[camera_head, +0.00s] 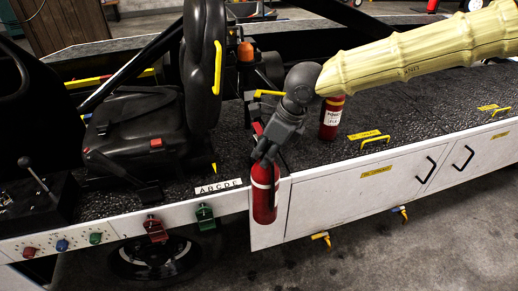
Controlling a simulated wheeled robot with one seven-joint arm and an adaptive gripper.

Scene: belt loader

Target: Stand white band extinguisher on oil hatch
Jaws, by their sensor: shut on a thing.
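A red extinguisher with a white band (264,200) hangs upright from my gripper (266,155), in front of the loader's white side panel. My gripper is shut on its top, and the fingers hide part of the valve. A second red extinguisher (332,117) with a white label stands on the black deck behind my arm. A hatch with a yellow handle (375,140) and a yellow label lies on the deck right of my gripper. Another yellow-handled hatch (501,110) is farther right. Their label words are too small to read surely, so I cannot tell which is the oil hatch.
The black deck (420,105) is mostly clear between the hatches. A driver's seat (130,125), a yellow rail and an orange beacon (245,52) stand left of my gripper. Cabinet doors (365,195) with black handles are below the deck edge. Coloured levers (205,215) stick out at the left.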

